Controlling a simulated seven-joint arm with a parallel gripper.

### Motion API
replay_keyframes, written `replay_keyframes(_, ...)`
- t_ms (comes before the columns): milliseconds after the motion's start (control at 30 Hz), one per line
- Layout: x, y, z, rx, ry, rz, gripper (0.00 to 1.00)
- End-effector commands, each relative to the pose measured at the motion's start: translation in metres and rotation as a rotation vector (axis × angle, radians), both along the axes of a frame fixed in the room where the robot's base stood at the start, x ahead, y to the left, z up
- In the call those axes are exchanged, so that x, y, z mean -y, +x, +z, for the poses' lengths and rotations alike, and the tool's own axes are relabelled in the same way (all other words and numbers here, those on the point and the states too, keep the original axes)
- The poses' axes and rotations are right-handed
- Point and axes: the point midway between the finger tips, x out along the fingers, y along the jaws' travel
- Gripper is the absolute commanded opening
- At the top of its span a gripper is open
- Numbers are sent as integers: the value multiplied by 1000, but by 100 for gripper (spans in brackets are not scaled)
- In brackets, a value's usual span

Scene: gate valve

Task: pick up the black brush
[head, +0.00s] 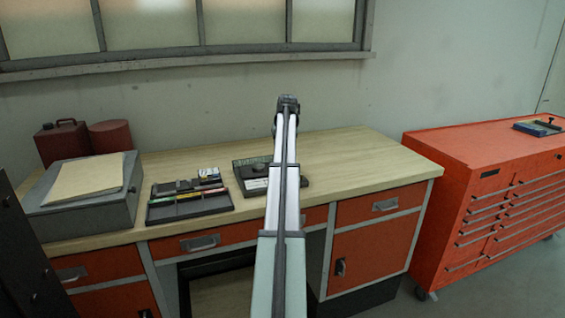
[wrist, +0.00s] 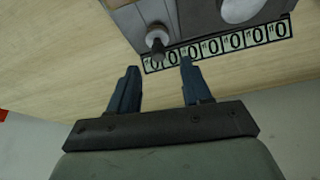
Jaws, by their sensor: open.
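I cannot make out a black brush for certain in either view. In the head view a dark tray (head: 158,214) on the workbench holds several slim items with coloured parts, too small to tell apart. My gripper (wrist: 158,66) shows in the wrist view with its two dark blue fingers apart and nothing between them. Just beyond the fingertips is a pale round knob (wrist: 156,32) with a dark tip, on a grey device (wrist: 188,18) with a row of number plates. In the head view the gripper itself is not clearly seen.
A wooden workbench (head: 355,160) has bare room at its right. A dark flat device (head: 290,181) lies beside my arm. A grey box (head: 60,210) with a folder (head: 88,178) and red cans (head: 62,142) stand at the left. A red tool cabinet (head: 490,200) stands right.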

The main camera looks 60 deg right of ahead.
Motion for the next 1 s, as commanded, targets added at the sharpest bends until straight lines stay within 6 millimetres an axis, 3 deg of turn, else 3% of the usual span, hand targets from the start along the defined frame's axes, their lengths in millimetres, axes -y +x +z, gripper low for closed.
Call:
replay_keyframes(100, 5, 4, -14, 1, -1, 0, 49)
replay_keyframes(367, 8, 6, -27, 0, 0, 0, 49)
replay_keyframes(700, 20, 12, -65, 1, -1, 0, 49)
replay_keyframes(1000, 21, 13, -69, 1, -2, 0, 47)
